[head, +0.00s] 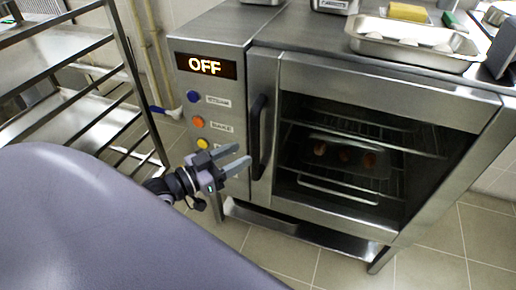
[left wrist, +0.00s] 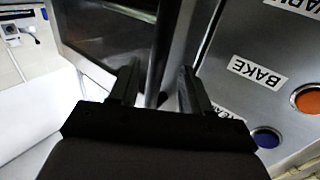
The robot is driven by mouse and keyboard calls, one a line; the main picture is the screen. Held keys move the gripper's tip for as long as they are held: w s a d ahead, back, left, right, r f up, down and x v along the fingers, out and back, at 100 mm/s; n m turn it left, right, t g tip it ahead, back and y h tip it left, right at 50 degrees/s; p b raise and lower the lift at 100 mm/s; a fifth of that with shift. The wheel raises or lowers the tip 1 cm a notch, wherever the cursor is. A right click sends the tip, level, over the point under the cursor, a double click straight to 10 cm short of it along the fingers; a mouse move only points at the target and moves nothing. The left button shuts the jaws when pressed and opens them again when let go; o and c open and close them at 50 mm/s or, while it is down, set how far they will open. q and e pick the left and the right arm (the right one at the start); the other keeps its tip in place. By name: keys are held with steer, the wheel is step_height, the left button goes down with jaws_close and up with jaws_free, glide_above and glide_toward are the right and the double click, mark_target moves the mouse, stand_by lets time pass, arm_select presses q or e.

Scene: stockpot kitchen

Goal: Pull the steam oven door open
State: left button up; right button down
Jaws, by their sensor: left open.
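The steam oven (head: 215,115) is a steel cabinet with a display reading OFF. Its door (head: 262,78) has a steel frame and a dark window, and looks shut. A tray with several brown items shows through the window. The black vertical door handle (head: 258,135) is at the door's left edge. My left gripper (head: 240,158) is open and empty, with its fingertips just left of the handle's lower part. In the left wrist view, the dark handle bar (left wrist: 169,40) lines up between the open fingers (left wrist: 158,82); whether they reach around it is unclear. My right gripper is not in view.
Blue, orange and yellow buttons (head: 198,122) run down the panel left of the handle. A steel rack (head: 75,75) stands at the left. A metal tray (head: 415,42) with pale round items sits on the oven top. Tiled floor in front looks clear.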

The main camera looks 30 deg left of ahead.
mark_target(255, 147)
arm_select(q)
steer(key=shift+b+x, duration=0.7)
steer(key=shift+x, duration=2.3)
jaws_close()
